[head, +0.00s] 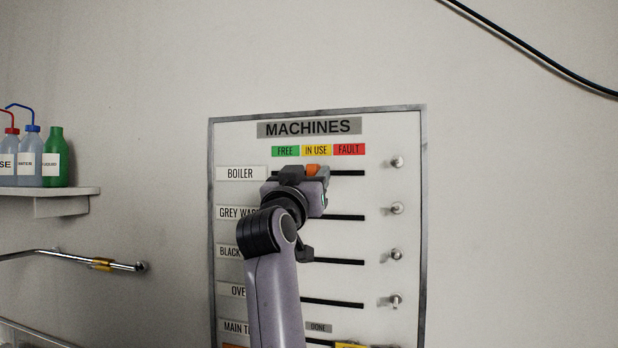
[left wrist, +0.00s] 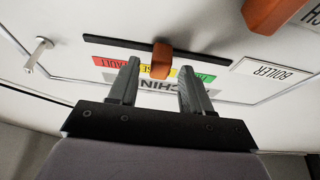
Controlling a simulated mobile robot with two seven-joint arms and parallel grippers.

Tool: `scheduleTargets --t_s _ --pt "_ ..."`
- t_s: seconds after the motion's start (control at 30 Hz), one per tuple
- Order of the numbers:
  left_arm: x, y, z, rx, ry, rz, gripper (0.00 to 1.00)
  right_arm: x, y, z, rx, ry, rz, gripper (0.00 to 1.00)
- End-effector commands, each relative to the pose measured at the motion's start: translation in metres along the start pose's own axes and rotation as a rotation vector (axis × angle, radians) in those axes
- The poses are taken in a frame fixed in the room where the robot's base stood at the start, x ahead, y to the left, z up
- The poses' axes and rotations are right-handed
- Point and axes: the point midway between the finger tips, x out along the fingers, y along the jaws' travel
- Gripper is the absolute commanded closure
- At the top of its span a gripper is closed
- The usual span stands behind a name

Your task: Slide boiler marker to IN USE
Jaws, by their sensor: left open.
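The MACHINES board (head: 393,180) hangs on the wall, with green FREE, yellow IN USE (head: 316,150) and red FAULT labels above the BOILER row. The orange boiler marker (head: 312,169) sits on that row's dark slot, about below IN USE. In the left wrist view the marker (left wrist: 161,60) stands in front of the yellow label. My left gripper (head: 303,175) is at the boiler row, open; its fingers (left wrist: 158,68) lie on either side of the marker, with visible gaps. My left arm hides part of the lower rows. My right gripper is out of view.
Another orange marker (left wrist: 270,12) is close by in the left wrist view. Metal pegs (head: 397,208) stick out along the board's right side. A shelf (head: 60,191) with bottles and a rail (head: 70,255) are at the left. The wall above the board is clear.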

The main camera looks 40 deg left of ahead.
Motion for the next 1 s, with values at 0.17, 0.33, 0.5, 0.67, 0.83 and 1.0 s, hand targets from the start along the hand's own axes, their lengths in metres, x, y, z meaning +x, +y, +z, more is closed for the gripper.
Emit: scheduleTargets --t_s 0.17,0.33,0.5,0.67,0.83,1.0 --pt "-0.024 0.000 0.003 -0.001 0.001 0.000 0.51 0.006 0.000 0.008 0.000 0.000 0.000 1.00" --pt "-0.046 0.000 0.002 0.000 0.001 0.000 0.51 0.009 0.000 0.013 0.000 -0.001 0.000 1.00" --pt "-0.061 0.000 0.002 0.001 0.000 0.000 0.51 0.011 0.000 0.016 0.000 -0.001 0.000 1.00" --pt "-0.066 0.000 0.001 0.000 -0.001 0.000 0.51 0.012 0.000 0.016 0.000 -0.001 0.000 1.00" --pt "-0.066 0.000 0.001 0.000 -0.001 0.000 0.51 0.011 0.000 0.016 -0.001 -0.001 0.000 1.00" --pt "-0.065 0.000 0.001 0.000 -0.001 0.000 0.51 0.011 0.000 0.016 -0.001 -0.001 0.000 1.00"
